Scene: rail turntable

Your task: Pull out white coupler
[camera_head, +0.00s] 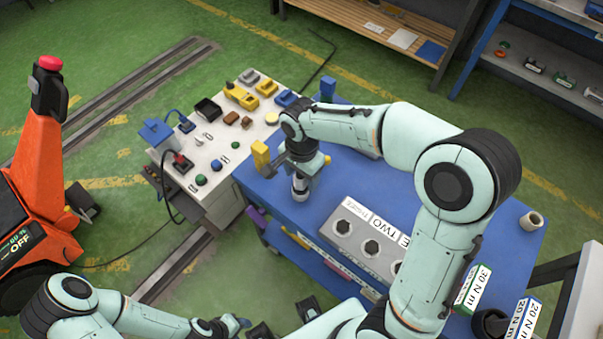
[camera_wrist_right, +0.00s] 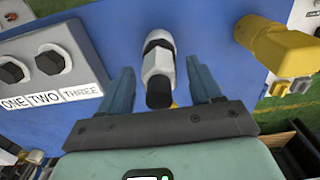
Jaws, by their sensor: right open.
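The white coupler (camera_wrist_right: 158,62), with a black band and a dark end, shows between the fingers in the right wrist view. In the head view the white coupler (camera_head: 300,185) is at the blue table's left part, under my right gripper (camera_head: 303,170). My right gripper is open, its two blue-grey fingers (camera_wrist_right: 160,66) on either side of the coupler with gaps visible. A grey block (camera_head: 365,235) with black round fittings and labels ONE, TWO, THREE lies to its right; in the wrist view it (camera_wrist_right: 45,62) is at left. My left gripper (camera_head: 232,323) is low in the head view; its jaw opening is unclear.
A yellow fixture (camera_head: 260,155) stands close by on the left, and at right in the wrist view (camera_wrist_right: 280,50). A grey bench (camera_head: 225,150) with buttons and small parts adjoins the blue table (camera_head: 400,185). An orange machine (camera_head: 35,170) stands far left.

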